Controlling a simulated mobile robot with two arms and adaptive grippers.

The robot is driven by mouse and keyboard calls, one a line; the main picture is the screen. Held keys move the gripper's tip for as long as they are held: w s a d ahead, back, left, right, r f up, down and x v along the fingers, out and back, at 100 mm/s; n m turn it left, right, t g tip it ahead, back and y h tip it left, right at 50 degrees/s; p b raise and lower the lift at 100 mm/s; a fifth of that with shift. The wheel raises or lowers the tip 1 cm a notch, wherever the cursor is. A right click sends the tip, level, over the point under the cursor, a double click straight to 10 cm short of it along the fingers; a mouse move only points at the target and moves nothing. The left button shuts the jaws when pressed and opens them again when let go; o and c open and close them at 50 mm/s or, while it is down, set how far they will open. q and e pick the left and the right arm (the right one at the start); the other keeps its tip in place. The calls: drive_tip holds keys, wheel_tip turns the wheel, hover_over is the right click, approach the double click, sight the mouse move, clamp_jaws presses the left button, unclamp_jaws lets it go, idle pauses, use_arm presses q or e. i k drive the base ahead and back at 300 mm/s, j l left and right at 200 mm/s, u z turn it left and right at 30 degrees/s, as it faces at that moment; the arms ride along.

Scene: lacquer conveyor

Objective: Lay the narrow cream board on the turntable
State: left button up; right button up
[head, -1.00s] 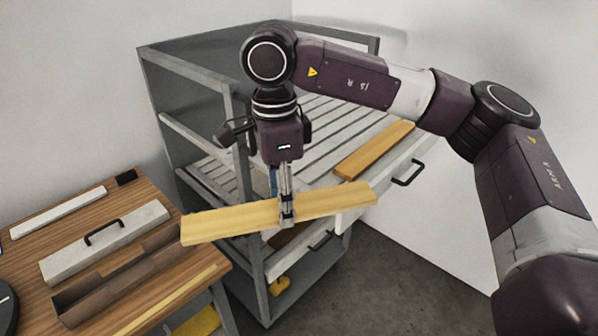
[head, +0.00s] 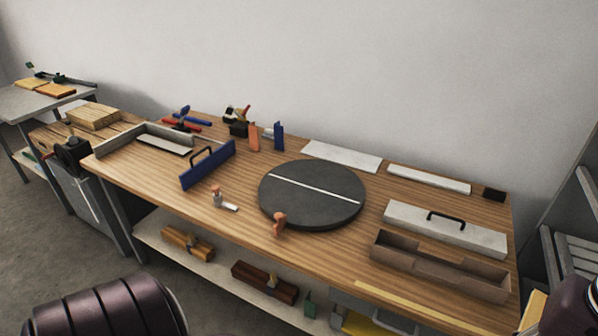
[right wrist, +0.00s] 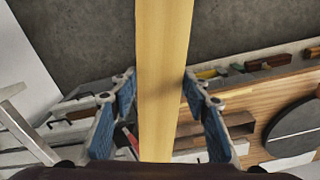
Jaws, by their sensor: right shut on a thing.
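The narrow cream board (right wrist: 164,60) runs lengthwise through the right wrist view, between the blue-padded fingers of my right gripper (right wrist: 162,95), which is shut on it. One end of the board also shows at the lower right edge of the head view (head: 533,310). The turntable (head: 318,208) is a round dark grey disc with a thin white line across it. It stands on the wooden workbench with nothing lying on it. Part of it shows at the right of the wrist view (right wrist: 298,122), apart from the board. My left gripper is out of view.
On the workbench (head: 350,262), an orange clamp-like piece (head: 280,224) stands at the turntable's front rim. A brown open trough (head: 440,268) and a pale handled block (head: 445,228) lie to its right. A blue handled board (head: 208,166) stands left. A rack frame (head: 560,262) is at the right edge.

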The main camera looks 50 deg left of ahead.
sight(311, 188)
drive_tip(key=i+j+u, duration=0.1)
drive_tip(key=j+u, duration=0.2)
drive_tip(key=i+j+u, duration=0.15)
drive_tip(key=j+u, duration=0.15)
drive_tip(key=j, duration=0.25)
drive_tip(key=i+j+u, duration=0.15)
drive_tip(key=j+u, duration=0.15)
drive_tip(key=i+j, duration=0.2)
drive_tip(key=j, duration=0.2)
drive_tip(key=i+j, duration=0.25)
drive_tip(key=j, duration=0.15)
drive_tip(key=i+j+u, duration=0.1)
drive_tip(key=j, duration=0.35)
drive_tip(key=i+j, duration=0.35)
